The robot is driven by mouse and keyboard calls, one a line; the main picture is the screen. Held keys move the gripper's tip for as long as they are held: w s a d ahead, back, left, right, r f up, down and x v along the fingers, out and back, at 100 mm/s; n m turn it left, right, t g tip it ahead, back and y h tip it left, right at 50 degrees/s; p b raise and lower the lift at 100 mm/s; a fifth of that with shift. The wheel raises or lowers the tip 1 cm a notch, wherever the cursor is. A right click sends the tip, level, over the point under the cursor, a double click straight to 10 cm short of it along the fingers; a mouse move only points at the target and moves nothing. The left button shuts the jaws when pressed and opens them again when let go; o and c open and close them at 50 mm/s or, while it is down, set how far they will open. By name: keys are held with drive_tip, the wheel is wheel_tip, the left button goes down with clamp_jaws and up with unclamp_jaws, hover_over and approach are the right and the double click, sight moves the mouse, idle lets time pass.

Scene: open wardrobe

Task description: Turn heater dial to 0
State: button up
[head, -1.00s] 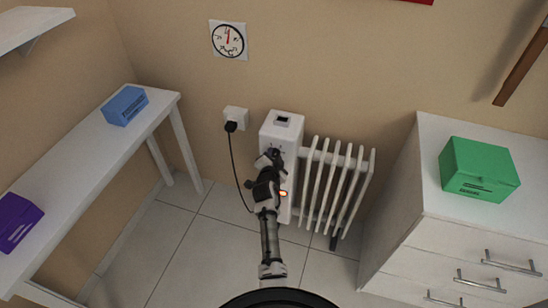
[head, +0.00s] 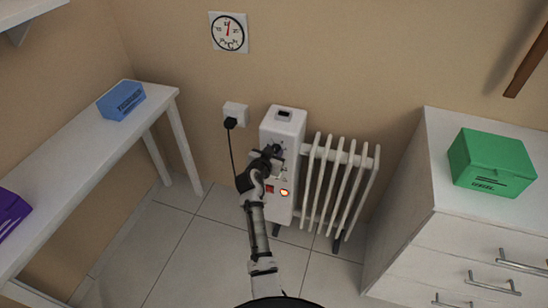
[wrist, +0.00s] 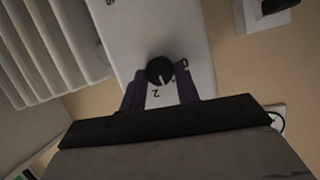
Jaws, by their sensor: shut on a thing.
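The white heater (head: 284,122) stands against the wall, with its control panel facing me. In the wrist view its black round dial (wrist: 160,70) has a white pointer line aimed roughly toward a printed "2", a little to one side of it. Another mark is partly visible beside the right finger, but I cannot read it surely. My gripper (wrist: 160,88) is shut on the dial, one finger on each side. In the head view my gripper (head: 270,156) is at the panel and hides most of the dial.
An orange lamp (head: 284,192) glows on the panel beside a red switch (head: 270,188). A black cord runs to the wall socket (head: 235,114). White fins (head: 340,185) stand right of the panel. A white table (head: 100,145) is left, and a drawer chest (head: 440,190) is right.

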drive_tip(key=shift+w+a+f+n+t+h+b, duration=0.1)
drive_tip(key=shift+f+n+t+h+b, duration=0.1)
drive_tip(key=shift+n+h+b, duration=1.55)
drive_tip(key=shift+s+a+f+n+t+h+b, duration=0.15)
drive_tip(key=shift+n+h+b, duration=0.25)
drive_tip(key=shift+n+b, duration=1.5)
drive_tip(key=shift+w+a+f+n+t+h+b, duration=0.2)
drive_tip(key=shift+n+h+b, duration=0.75)
drive_tip(key=shift+n, duration=1.9)
drive_tip(key=shift+d, duration=0.1)
drive_tip(key=o, duration=0.9)
drive_tip(key=shift+o, duration=0.3)
drive_tip(key=v, duration=1.4)
drive_tip(key=shift+b, duration=0.3)
